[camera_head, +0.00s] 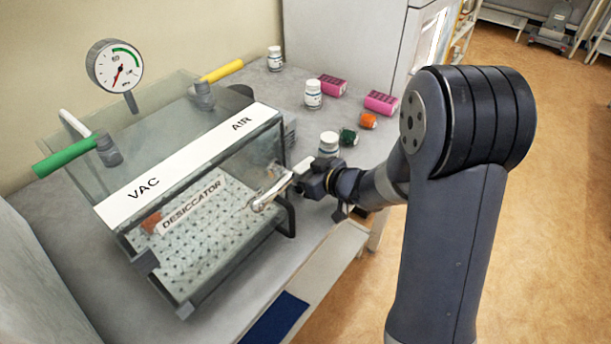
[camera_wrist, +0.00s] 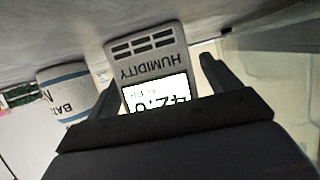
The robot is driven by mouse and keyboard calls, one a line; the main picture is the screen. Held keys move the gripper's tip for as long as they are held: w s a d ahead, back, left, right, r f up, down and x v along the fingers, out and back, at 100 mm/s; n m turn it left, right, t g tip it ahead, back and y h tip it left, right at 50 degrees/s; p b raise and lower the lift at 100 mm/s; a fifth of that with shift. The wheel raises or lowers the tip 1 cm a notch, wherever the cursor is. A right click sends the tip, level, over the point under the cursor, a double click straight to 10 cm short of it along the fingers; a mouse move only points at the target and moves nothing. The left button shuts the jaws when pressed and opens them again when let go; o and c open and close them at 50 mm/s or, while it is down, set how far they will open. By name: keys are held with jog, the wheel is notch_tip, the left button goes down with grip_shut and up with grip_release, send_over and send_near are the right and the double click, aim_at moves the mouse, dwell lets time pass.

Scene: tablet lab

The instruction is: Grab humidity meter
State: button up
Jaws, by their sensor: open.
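The humidity meter (camera_wrist: 150,60) is a grey device with dark slots, the word HUMIDITY and a lit display; it appears upside down in the wrist view. My gripper (camera_wrist: 157,72) is open, with one finger on each side of the meter. I cannot tell whether either finger touches it. The lower part of the meter is hidden behind my gripper body. In the head view, my gripper (camera_head: 275,192) is at the right side of the glass desiccator (camera_head: 160,187). The meter cannot be clearly made out there.
A white jar with a blue band (camera_wrist: 65,92) stands beside the meter in the wrist view. Pink boxes (camera_head: 381,103) are farther back. The bench front (camera_head: 325,262) is mostly clear.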

jog(key=shift+w+a+f, duration=0.1)
jog(key=shift+w+a, duration=0.05)
jog(key=shift+c, duration=0.4)
jog(key=c, duration=1)
